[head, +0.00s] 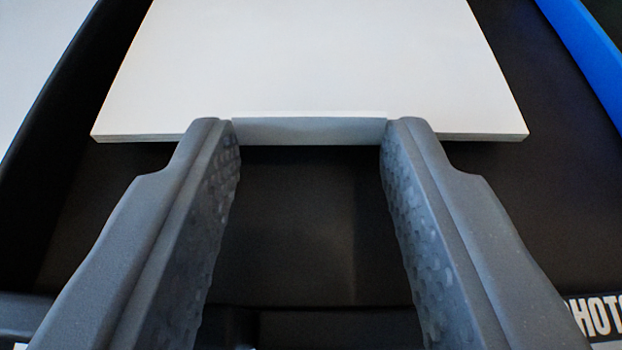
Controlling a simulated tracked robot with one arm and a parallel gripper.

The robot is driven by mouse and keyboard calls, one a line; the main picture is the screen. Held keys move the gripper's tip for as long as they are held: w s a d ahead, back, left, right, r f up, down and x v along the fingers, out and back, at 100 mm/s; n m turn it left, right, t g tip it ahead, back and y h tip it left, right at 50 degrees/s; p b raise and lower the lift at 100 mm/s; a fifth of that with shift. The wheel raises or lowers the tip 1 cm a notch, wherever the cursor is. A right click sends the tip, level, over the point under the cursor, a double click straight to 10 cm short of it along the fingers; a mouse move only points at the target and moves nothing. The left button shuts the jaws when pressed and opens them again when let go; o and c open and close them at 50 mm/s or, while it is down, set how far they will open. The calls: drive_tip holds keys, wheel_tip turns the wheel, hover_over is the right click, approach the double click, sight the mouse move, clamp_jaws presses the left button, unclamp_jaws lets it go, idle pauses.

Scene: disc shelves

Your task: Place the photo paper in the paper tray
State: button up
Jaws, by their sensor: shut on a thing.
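The photo paper (315,60) is a white stack with a straight near edge, at the top middle of the head view. A pale grey block (310,131) shows at the middle of its near edge. My gripper (310,128) has one finger on each side of this block and is shut on it, so it holds the photo paper by that edge. The black paper tray (300,230) shows below and on both sides of the paper. I cannot tell whether the paper touches the tray floor. The paper's far end is out of view.
A black side wall (45,85) runs along the left, with a pale surface (25,50) beyond it. A blue strip (585,45) runs along the upper right. A partly hidden label reading "PHOTO" (598,318) is at the lower right.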

drive_tip(key=shift+s+f, duration=0.2)
drive_tip(key=shift+f, duration=0.45)
drive_tip(key=o, duration=0.9)
drive_tip(key=shift+o, duration=0.4)
drive_tip(key=shift+s+f, duration=0.1)
drive_tip(key=shift+f, duration=0.1)
drive_tip(key=shift+r, duration=0.4)
drive_tip(key=r+p+v, duration=0.1)
drive_tip(key=p+v, duration=0.1)
drive_tip(key=v, duration=1)
drive_tip(key=shift+w, duration=0.25)
drive_tip(key=shift+r, duration=0.1)
